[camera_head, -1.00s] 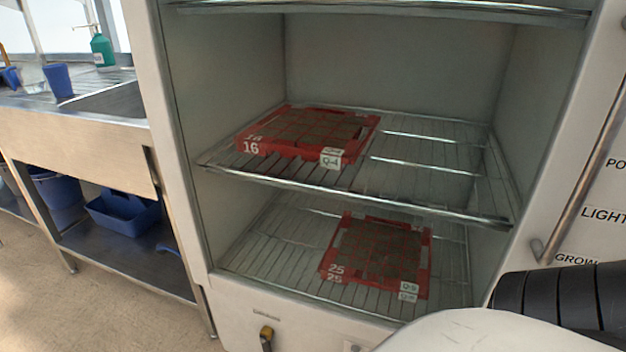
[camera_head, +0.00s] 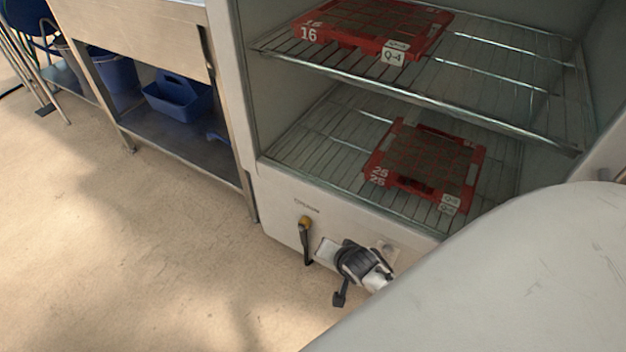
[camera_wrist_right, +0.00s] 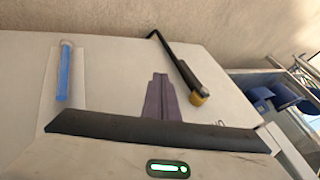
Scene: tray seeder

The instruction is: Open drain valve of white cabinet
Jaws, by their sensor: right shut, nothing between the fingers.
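The drain valve (camera_head: 305,224) is on the lower front panel of the white cabinet (camera_head: 275,200). It has a yellow-brass hub and a black lever hanging down. My right gripper (camera_head: 330,252) is just right of the lever in the head view, low in front of the panel. In the right wrist view, which is upside down, its dark fingers (camera_wrist_right: 160,80) are together and empty. The valve's black lever (camera_wrist_right: 180,70) and brass hub (camera_wrist_right: 199,98) lie beside them, apparently apart. My left gripper is not in view.
Red trays (camera_head: 425,160) sit on the cabinet's wire shelves. A steel bench (camera_head: 140,40) with a blue caddy (camera_head: 178,98) stands to the left. A blue tube (camera_wrist_right: 64,75) on a pale plate is on the panel in the wrist view. The floor in front is clear.

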